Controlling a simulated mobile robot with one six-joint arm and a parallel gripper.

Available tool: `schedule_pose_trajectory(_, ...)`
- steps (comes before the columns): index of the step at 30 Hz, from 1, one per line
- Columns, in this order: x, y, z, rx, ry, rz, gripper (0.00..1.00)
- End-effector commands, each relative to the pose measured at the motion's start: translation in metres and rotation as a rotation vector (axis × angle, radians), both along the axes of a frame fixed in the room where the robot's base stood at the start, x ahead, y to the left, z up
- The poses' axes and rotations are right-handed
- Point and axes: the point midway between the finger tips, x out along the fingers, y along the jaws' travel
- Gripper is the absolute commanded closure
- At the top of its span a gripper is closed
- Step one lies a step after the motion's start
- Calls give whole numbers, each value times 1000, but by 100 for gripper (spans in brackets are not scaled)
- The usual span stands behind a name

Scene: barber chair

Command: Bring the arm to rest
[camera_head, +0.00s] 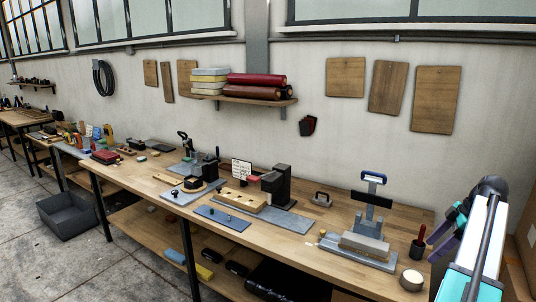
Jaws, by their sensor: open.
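My arm stands at the right edge of the view, with a white and teal link and a dark joint at its top. My gripper (446,228) shows as purple and teal parts at the left side of the arm, near the right end of the workbench (330,262). It is open, and I see nothing held in it. Part of it is hidden behind the arm's link.
A dark cup with a red-handled tool (417,248) and a pale round bowl (411,280) stand close to the gripper. A grey press (371,205) is left of them. A cardboard-coloured box (528,235) is at the far right. Open floor (110,270) lies lower left.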

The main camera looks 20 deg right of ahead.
Motion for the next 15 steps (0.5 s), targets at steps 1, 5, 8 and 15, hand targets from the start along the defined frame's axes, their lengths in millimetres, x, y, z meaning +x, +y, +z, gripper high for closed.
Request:
schedule_pose_trajectory(1, 9, 6, -8, 7, 3, 15, 35)
schedule_pose_trajectory(5, 32, 25, -30, 30, 14, 57, 35)
schedule_pose_trajectory(8, 55, 46, -53, 54, 28, 101, 35)
schedule_pose_trajectory(15, 107, 121, -127, 128, 82, 226, 35)
